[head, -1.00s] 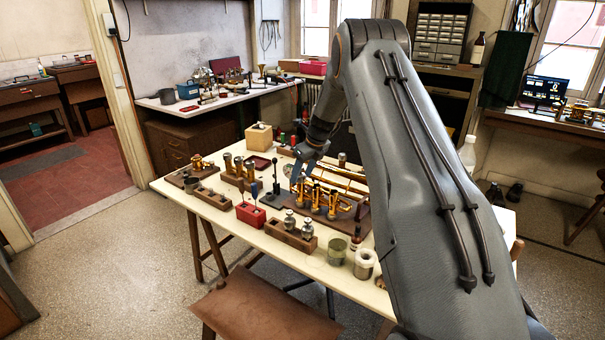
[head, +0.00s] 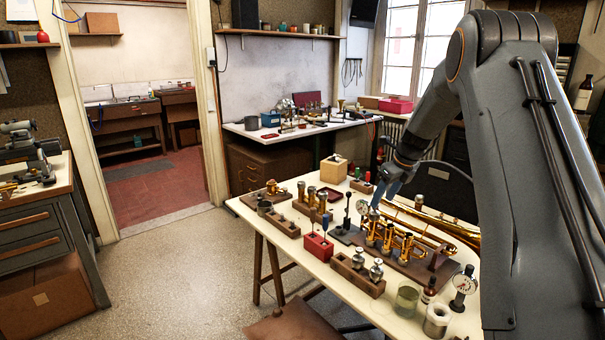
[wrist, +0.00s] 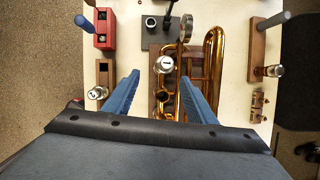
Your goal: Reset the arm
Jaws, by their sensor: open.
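My gripper (head: 385,190) is above the white workbench (head: 300,245), close to the brass horn (head: 400,242) in the head view. In the wrist view my gripper (wrist: 160,100) shows two blue fingers spread apart with nothing held between them. The brass horn (wrist: 213,60) lies below the fingers, its tubing running past the right finger. A silver-topped piece (wrist: 164,65) shows between the fingers from above. My arm comes in from the right of the head view and hides part of the bench.
A red block (head: 318,246) and a wooden block with metal pieces (head: 356,278) stand along the bench's near edge. Jars (head: 407,299) stand at the front right. A second bench (head: 300,130) with tools is behind. Open floor (head: 165,265) lies left.

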